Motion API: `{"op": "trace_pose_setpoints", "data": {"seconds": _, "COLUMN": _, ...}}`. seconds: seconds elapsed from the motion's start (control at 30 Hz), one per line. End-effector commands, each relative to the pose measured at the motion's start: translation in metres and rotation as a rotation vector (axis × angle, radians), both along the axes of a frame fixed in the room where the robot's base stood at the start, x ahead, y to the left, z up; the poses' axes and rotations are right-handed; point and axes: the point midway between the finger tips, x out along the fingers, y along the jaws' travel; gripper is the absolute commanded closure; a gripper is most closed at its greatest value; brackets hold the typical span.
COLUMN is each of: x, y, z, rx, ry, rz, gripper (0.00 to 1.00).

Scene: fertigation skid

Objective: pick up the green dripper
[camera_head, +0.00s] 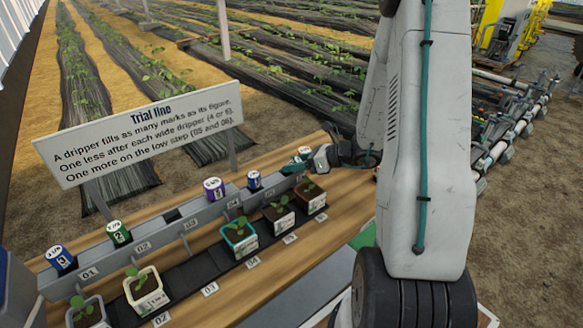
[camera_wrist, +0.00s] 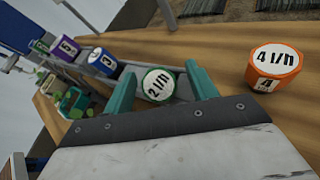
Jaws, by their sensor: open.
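In the wrist view a green dripper (camera_wrist: 158,86) with a white top marked 2 l/h stands between the two teal fingers of my open gripper (camera_wrist: 162,88). The fingers are on either side of it; whether they touch it I cannot tell. In the head view my gripper (camera_head: 305,164) is low over the far end of the grey rail (camera_head: 140,243) and hides most of that spot. Another green dripper (camera_head: 118,233) sits on the rail by label 02.
An orange dripper (camera_wrist: 273,70) marked 4 l/h stands on the wood close right of my gripper. Blue (camera_wrist: 103,63) and purple (camera_wrist: 65,48) drippers sit to the left. Potted seedlings (camera_head: 240,237) line the bench front. A sign (camera_head: 145,130) stands behind the rail.

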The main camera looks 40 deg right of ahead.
Motion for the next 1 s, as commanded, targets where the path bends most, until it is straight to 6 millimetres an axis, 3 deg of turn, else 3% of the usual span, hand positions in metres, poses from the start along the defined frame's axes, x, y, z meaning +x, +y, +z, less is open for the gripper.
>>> {"op": "trace_pose_setpoints", "data": {"seconds": 0.33, "x": 0.006, "y": 0.005, "z": -0.003, "rx": -0.001, "ry": -0.001, "rz": -0.001, "gripper": 0.45}}
{"op": "trace_pose_setpoints", "data": {"seconds": 0.5, "x": 0.006, "y": 0.005, "z": -0.003, "rx": -0.001, "ry": -0.001, "rz": -0.001, "gripper": 0.9}}
{"op": "trace_pose_setpoints", "data": {"seconds": 0.83, "x": 0.006, "y": 0.005, "z": -0.002, "rx": -0.002, "ry": -0.001, "rz": 0.0, "gripper": 0.94}}
{"op": "trace_pose_setpoints", "data": {"seconds": 1.0, "x": 0.006, "y": 0.005, "z": 0.008, "rx": -0.002, "ry": -0.003, "rz": -0.001, "gripper": 0.94}}
